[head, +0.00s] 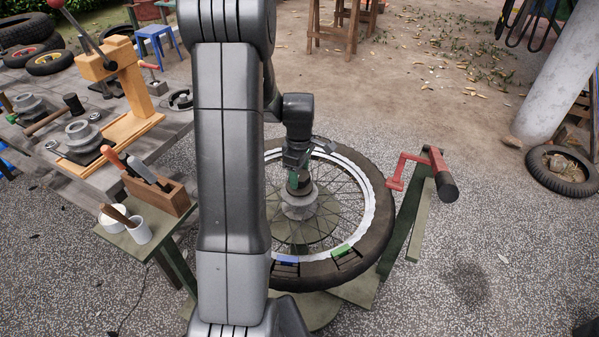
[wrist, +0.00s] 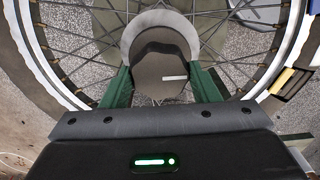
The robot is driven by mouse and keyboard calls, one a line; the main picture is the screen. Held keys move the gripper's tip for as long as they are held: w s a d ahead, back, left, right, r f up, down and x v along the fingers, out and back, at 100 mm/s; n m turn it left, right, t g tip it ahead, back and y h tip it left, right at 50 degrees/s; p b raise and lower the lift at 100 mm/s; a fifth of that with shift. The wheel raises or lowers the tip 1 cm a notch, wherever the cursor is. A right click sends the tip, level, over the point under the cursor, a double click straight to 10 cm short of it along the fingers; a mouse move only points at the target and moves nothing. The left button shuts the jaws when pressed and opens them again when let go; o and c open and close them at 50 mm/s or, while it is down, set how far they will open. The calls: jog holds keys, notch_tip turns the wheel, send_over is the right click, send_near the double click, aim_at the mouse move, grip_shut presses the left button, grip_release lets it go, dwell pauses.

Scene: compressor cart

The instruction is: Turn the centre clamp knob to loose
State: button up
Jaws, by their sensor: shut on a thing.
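The centre clamp knob (wrist: 160,77) is a dark round knob with a short white mark on its top, pointing right in the wrist view. It sits above a grey collar (head: 299,204) at the middle of the spoked wheel (head: 376,215). My gripper (wrist: 163,86) reaches down over the hub, with a green finger on each side of the knob, and is shut on it. In the head view my gripper (head: 300,183) hides most of the knob. The wheel lies flat on a round green stand plate.
A red crank with a black handle (head: 443,178) stands right of the wheel. Blue (head: 287,260) and green (head: 342,250) clips sit on the near rim. A wooden tool block (head: 158,193) and white cups (head: 138,232) stand on the left.

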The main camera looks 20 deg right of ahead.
jog(key=o, duration=1)
notch_tip(320, 180, up, 14)
jog(key=p, duration=0.1)
notch_tip(320, 180, down, 14)
jog(key=shift+f+b, duration=0.1)
jog(key=shift+b, duration=0.45)
dwell(0.5)
